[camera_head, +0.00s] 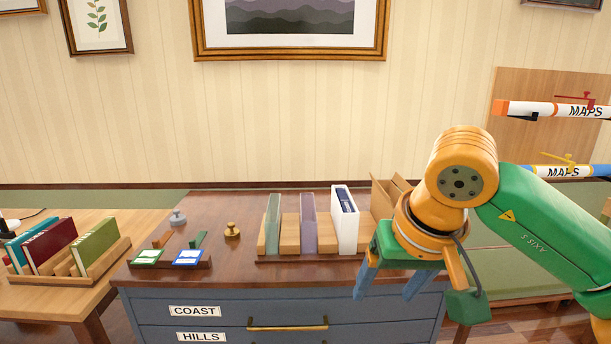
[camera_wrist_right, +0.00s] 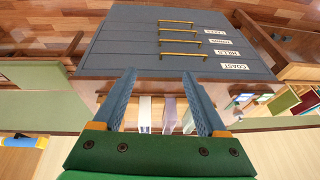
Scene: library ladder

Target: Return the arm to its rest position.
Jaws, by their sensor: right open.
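My right arm (camera_head: 545,215), green and orange, comes in from the right in the head view. My right gripper (camera_head: 386,290) has blue fingers that point down, in front of the right end of the cabinet top. Its fingers are apart and nothing shows between them; in the right wrist view the gripper (camera_wrist_right: 166,85) also shows spread fingers, with the cabinet (camera_wrist_right: 180,65) beyond them. My left gripper does not show.
A wooden rack (camera_head: 288,243) with a green, a purple and a white upright item stands on the cabinet (camera_head: 250,310). Stamps (camera_head: 232,230) and small cards (camera_head: 147,257) lie left of it. A book rack (camera_head: 105,262) stands on the left table. Map tubes (camera_head: 545,108) hang at right.

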